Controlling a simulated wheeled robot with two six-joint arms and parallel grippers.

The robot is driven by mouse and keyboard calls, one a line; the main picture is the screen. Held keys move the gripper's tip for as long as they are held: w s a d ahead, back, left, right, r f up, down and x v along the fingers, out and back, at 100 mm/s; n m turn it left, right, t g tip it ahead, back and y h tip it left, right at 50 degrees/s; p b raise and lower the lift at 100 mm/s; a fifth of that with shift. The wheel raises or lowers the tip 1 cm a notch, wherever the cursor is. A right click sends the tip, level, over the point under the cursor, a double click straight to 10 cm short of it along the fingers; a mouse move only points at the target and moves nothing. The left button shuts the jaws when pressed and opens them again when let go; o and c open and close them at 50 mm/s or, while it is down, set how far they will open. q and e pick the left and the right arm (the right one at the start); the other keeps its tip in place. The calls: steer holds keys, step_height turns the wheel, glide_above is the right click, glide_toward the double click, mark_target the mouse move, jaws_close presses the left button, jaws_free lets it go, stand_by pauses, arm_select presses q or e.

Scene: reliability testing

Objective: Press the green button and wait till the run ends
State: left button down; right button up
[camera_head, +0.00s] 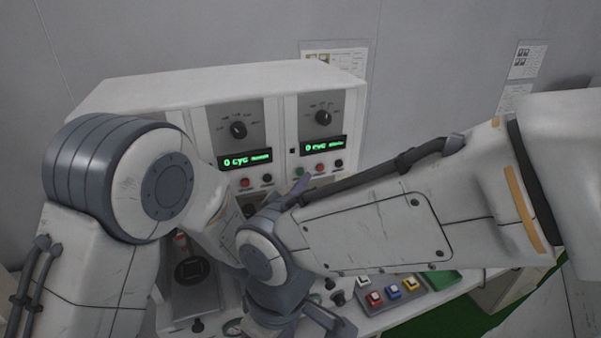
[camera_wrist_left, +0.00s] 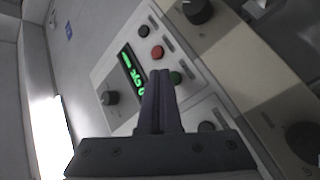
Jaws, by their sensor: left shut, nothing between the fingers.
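The grey-white test machine (camera_head: 130,95) has two panels, each with a knob, a green-lit display and small buttons. The right panel's display (camera_head: 323,146) reads 0 CYC; it also shows in the left wrist view (camera_wrist_left: 132,70). The green button (camera_head: 299,171) sits below it, left of a red button (camera_head: 320,168). My left gripper (camera_head: 299,187) is shut and empty, its fingertips close to the green button. In the left wrist view the fingertips (camera_wrist_left: 160,80) lie right beside the green button (camera_wrist_left: 175,78); I cannot tell whether they touch. My right arm crosses in front and its fingers are not clear.
The left panel's display (camera_head: 246,161) also reads 0 CYC, with its own red button (camera_head: 244,182). A black button (camera_head: 338,163) is beside the right panel's red one. Coloured push-buttons (camera_head: 393,292) and a green tray (camera_head: 443,280) lie on the lower right bench.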

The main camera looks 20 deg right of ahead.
arm_select(q)
steer(key=shift+w+b, duration=0.35)
steer(key=shift+w, duration=0.1)
